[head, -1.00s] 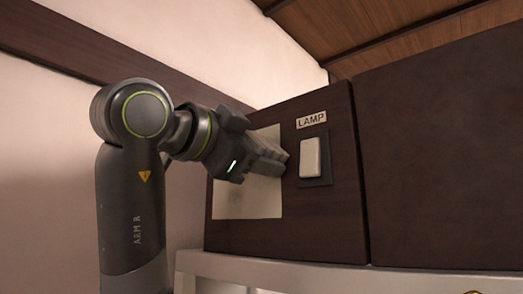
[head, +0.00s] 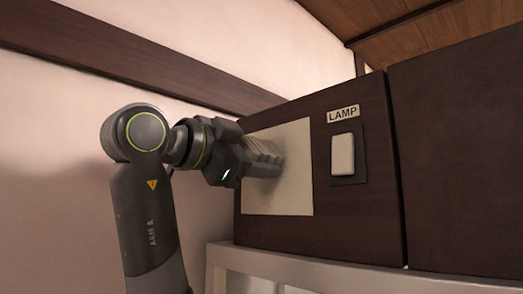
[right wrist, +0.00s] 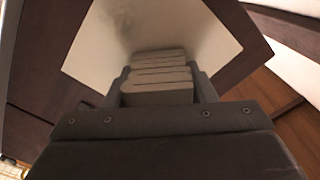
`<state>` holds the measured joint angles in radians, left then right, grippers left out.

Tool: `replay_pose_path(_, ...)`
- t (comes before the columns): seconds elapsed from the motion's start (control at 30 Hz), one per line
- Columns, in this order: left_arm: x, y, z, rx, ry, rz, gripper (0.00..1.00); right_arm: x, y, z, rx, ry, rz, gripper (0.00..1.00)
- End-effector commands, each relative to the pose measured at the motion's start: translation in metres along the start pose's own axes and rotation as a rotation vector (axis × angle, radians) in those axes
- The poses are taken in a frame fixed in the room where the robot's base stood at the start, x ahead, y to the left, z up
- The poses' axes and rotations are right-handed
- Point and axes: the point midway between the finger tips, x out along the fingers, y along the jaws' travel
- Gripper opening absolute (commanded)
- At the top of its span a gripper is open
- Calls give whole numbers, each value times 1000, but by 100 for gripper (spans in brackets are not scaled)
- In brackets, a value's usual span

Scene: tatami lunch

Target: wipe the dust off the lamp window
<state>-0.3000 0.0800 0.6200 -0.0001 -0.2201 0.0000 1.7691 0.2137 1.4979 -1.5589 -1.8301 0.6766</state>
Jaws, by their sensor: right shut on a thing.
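The lamp window (head: 298,190) is a pale panel on the front of a dark brown cabinet. My right gripper (head: 272,160) points at its middle, with the fingertips at or close to the surface. In the right wrist view, the gripper's fingers (right wrist: 160,84) are shut on a grey-beige layered block (right wrist: 158,97), which looks like a folded cloth. Its far end is at or very near the window (right wrist: 95,50); exact contact is hard to tell. A faint greyish smudge of dust (right wrist: 130,22) shows on the window beyond the block. My left gripper is out of view.
Right of the window is a white rocker switch (head: 343,154) on a dark plate, under a LAMP label (head: 343,114). The cabinet (head: 290,235) stands on a pale shelf (head: 300,268). A pink-beige wall (head: 60,150) with a dark beam is at left.

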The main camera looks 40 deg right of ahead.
Motion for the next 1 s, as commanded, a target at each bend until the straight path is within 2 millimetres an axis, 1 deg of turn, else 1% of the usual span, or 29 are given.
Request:
replay_pose_path(0.23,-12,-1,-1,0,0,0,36,0,-14,12,-4,0,0,32)
replay_pose_path(0.43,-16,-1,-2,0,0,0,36,0,-24,23,-3,1,0,32)
replay_pose_path(0.57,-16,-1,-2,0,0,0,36,0,-26,26,-1,1,0,32)
replay_pose_path(0.83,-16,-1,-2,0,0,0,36,-1,-26,26,0,0,0,32)
replay_pose_path(0.93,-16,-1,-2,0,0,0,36,-7,-26,26,-1,-1,-1,32)
replay_pose_path(1.0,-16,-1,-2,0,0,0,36,-14,-26,26,-1,-1,-2,32)
